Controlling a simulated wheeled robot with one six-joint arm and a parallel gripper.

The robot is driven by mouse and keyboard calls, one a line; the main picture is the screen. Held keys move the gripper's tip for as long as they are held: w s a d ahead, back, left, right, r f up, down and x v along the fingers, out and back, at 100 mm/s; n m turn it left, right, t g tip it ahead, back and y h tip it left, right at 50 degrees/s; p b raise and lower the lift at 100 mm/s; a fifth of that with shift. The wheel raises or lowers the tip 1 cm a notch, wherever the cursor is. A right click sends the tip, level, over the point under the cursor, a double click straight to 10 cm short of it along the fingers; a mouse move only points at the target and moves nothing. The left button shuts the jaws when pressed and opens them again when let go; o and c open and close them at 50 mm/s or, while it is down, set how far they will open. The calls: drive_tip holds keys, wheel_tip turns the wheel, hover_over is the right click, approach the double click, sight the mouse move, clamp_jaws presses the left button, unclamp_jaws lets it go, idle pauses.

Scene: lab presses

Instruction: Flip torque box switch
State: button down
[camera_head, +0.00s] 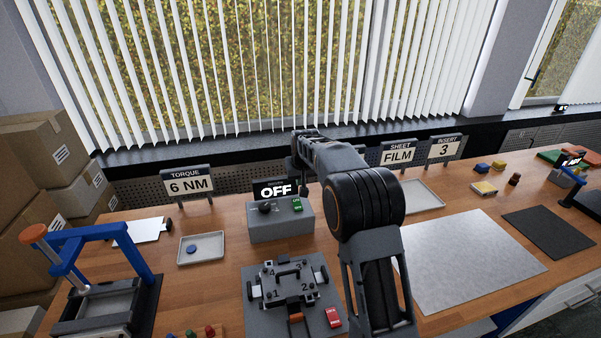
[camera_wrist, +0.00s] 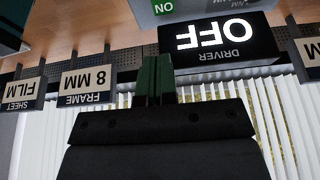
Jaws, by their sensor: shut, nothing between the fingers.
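The grey torque box (camera_head: 282,224) stands at the back middle of the bench. Its dark display (camera_head: 275,190) reads OFF; in the wrist view the display (camera_wrist: 222,45) appears upside down with the word DRIVER. A black knob (camera_head: 265,208) is on the box top, with a green ON label (camera_head: 297,204) to its right. The green label shows at the top of the wrist view (camera_wrist: 163,7). My gripper (camera_wrist: 155,62) is shut and empty, apart from the display and label. My arm hides most of the gripper in the head view.
A torque sign (camera_head: 187,185) reads 6 NM. A grey jig (camera_head: 255,318) stands in front of the box. A tray with a blue disc (camera_head: 191,250) is left, and a blue-framed press (camera_head: 105,240) is farther left. A grey sheet (camera_head: 470,258) lies right.

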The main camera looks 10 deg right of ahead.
sight(298, 199)
drive_tip(key=x, duration=0.2)
drive_tip(key=p+x, duration=0.1)
drive_tip(key=x, duration=0.2)
drive_tip(key=p+x, duration=0.1)
drive_tip(key=x, duration=0.2)
drive_tip(key=shift+s+f, duration=0.15)
drive_tip(key=shift+s, duration=0.2)
drive_tip(key=shift+f, duration=0.1)
drive_tip(key=shift+w+d+f+b, duration=0.1)
drive_tip(key=shift+w+f+b, duration=0.05)
drive_tip(key=shift+f+b, duration=0.6)
drive_tip(key=shift+w+r, duration=0.15)
drive_tip(key=shift+r, duration=0.2)
drive_tip(key=shift+a, duration=0.2)
